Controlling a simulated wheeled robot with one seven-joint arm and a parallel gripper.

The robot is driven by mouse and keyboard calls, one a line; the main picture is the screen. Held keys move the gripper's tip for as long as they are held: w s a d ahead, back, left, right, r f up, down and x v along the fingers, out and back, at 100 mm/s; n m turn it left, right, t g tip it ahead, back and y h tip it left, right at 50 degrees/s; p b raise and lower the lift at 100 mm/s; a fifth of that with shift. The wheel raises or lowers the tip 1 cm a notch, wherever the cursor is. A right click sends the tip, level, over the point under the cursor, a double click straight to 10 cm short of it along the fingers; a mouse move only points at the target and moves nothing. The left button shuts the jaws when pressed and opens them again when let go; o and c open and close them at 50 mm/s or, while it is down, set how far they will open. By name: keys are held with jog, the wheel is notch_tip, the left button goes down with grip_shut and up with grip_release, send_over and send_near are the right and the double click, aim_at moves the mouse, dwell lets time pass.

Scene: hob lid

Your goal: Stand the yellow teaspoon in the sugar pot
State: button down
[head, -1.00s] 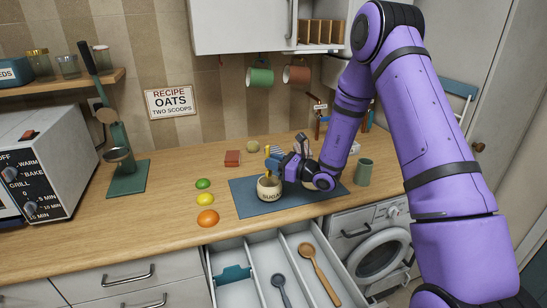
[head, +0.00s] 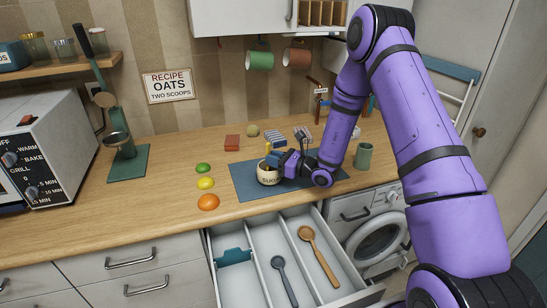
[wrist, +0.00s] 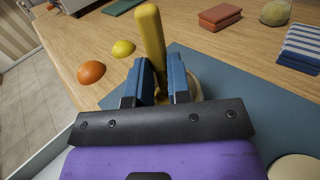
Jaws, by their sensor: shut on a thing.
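The sugar pot (head: 268,178) is a cream, round pot on the blue-grey mat (head: 247,191), its lettering partly cut off by my gripper. My gripper (head: 274,161) is at the pot's rim, shut on the yellow teaspoon (head: 267,148). In the wrist view the yellow handle (wrist: 150,35) rises between the blue fingers (wrist: 162,80), slightly tilted. The pot's rim (wrist: 194,86) shows just behind the fingers. The spoon's lower end is hidden, and it appears to be inside or right over the pot.
Green, yellow and orange pieces (head: 208,202) lie left of the mat. A red block (head: 232,142), a round ball (head: 252,130) and a striped block (head: 276,142) lie behind. A green cup (head: 364,155) stands right. An open drawer (head: 245,292) with spoons juts out in front.

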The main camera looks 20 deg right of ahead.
jog(key=c, duration=1)
grip_release()
jog(key=v, duration=1)
jog(key=shift+s+d, duration=0.25)
jog(key=shift+s, duration=0.05)
